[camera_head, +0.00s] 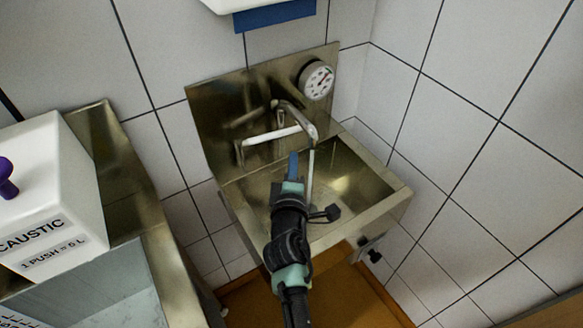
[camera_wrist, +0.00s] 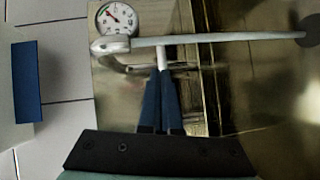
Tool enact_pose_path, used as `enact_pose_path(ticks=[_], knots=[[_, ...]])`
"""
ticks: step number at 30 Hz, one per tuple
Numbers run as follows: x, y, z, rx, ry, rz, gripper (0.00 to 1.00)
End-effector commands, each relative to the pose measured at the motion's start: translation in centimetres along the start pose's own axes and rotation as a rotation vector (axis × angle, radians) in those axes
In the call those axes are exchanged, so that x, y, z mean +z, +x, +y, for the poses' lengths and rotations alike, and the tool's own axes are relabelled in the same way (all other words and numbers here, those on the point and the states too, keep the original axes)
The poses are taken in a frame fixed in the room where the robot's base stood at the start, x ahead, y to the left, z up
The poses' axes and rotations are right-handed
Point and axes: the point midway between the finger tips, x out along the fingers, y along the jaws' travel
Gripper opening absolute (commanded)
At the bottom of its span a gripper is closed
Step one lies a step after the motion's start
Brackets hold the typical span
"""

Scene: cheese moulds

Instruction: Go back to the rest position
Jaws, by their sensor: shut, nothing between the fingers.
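My gripper (camera_head: 293,167) is over the steel wash basin (camera_head: 358,180), close to the tap, with its blue fingers pointing at the back panel. In the wrist view the fingers (camera_wrist: 161,102) are together, with nothing between them. The tap has a long white lever (camera_head: 272,135) and a curved metal spout (camera_head: 300,118).
A round dial gauge (camera_head: 316,80) is on the back panel. A white dispenser box labelled caustic (camera_head: 50,190) stands at left by a steel tank. A white unit with a blue lower part (camera_head: 275,14) hangs above. Tiled walls close the back and right.

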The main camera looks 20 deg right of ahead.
Motion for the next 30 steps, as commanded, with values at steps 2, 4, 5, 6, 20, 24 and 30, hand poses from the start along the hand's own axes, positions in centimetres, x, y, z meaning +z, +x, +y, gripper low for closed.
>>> enact_pose_path(ticks=[2,4,5,6,20,24,30], knots=[[0.0,-1.3,0.0,-0.001,0.001,0.001,0.0],[0.0,-2.1,-0.1,-0.001,0.001,0.001,0.0],[0.0,-2.4,0.0,0.0,0.0,0.001,0.0],[0.0,-2.7,0.0,0.0,0.0,0.001,0.0],[-0.9,-3.3,2.1,0.03,0.046,0.014,0.0],[-3.7,-3.6,9.2,0.122,0.214,0.071,0.0],[-9.5,-7.2,23.0,0.269,0.586,0.255,0.0]])
